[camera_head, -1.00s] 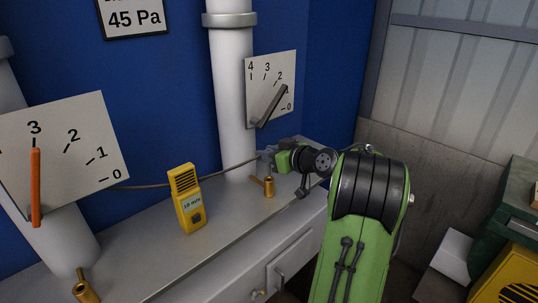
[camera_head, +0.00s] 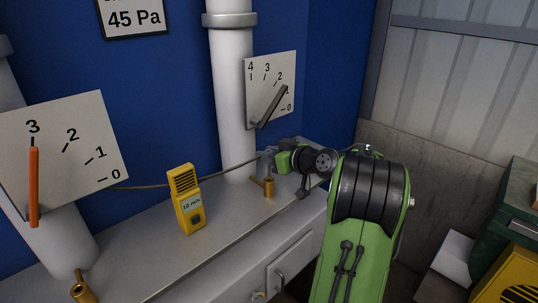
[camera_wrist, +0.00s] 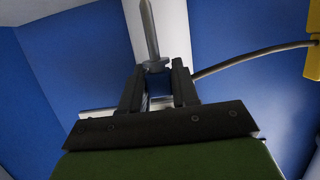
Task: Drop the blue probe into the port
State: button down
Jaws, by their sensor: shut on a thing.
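My gripper (camera_head: 266,160) is at the far end of the bench, in front of the right white pipe. In the wrist view its two dark fingers (camera_wrist: 160,72) are close together around a small blue piece (camera_wrist: 160,103), which looks like the blue probe. A thin cable runs to the fingers from the yellow meter (camera_head: 187,198). A brass fitting with a side stub (camera_head: 268,187) stands on the bench just below my gripper. A second brass fitting (camera_head: 85,292) is at the lower left. I cannot tell which opening is the port.
Two white dials (camera_head: 65,150) (camera_head: 270,88) are on the pipes; the left has an orange pointer, the right a grey one. The right pipe (camera_head: 232,90) is close behind my gripper. The bench top (camera_head: 225,225) between meter and right fitting is clear. Dark green and yellow boxes stand right.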

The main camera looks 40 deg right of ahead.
aim_at(269, 176)
jog(key=shift+f+b, duration=3.1)
jog(key=shift+b, duration=0.35)
jog(key=c, duration=0.8)
grip_release()
jog(key=p+v, duration=0.1)
jog(key=v, duration=1.4)
jog(key=shift+s+a+r+p, duration=0.1)
jog(key=shift+s+r+p, duration=0.1)
jog(key=shift+s+p, duration=0.15)
